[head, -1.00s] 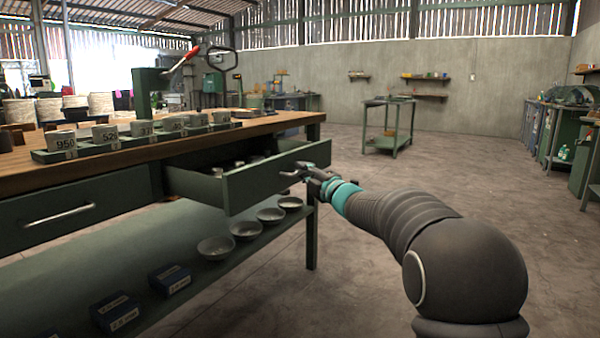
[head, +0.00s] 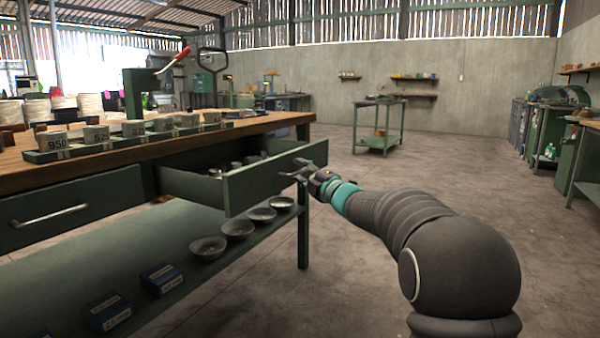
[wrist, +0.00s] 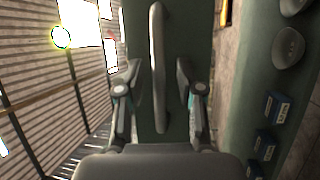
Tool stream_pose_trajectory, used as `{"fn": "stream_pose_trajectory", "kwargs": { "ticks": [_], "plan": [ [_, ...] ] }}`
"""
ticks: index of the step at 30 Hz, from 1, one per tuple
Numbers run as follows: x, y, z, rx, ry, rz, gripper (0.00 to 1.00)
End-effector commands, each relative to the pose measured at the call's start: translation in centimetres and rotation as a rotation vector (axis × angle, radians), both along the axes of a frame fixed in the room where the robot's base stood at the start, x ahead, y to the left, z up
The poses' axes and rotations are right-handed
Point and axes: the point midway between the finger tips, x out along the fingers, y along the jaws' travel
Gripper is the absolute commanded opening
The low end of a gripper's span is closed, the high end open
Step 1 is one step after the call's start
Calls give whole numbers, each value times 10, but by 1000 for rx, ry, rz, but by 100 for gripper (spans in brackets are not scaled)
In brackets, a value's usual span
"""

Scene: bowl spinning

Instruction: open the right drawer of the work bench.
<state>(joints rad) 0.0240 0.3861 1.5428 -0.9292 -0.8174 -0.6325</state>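The work bench (head: 60,165) stands at the left with a wooden top and green frame. Its right drawer (head: 265,185) is pulled partly out, and small pieces (head: 236,165) show inside. My gripper (head: 298,175) is at the drawer front in the head view. In the wrist view, my gripper's (wrist: 158,72) two fingers stand apart on either side of the drawer handle (wrist: 157,40), with gaps visible between handle and fingers. The handle is mostly hidden in the head view.
The left drawer (head: 50,215) is shut. Several bowls (head: 237,229) and blue boxes (head: 161,279) are on the lower shelf. A rack of labelled cups (head: 98,138) stands on the bench top. The floor (head: 440,170) right of the bench is open, with a small green table (head: 380,125) farther back.

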Motion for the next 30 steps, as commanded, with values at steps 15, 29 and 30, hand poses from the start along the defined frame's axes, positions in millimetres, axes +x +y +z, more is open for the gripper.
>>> {"fn": "stream_pose_trajectory", "kwargs": {
  "ticks": [15,29,30],
  "plan": [
    [-44,-30,-8,1,1,-2,37],
    [-95,-65,-19,0,0,1,37],
    [-96,-66,-20,0,0,2,37]
  ]
}}
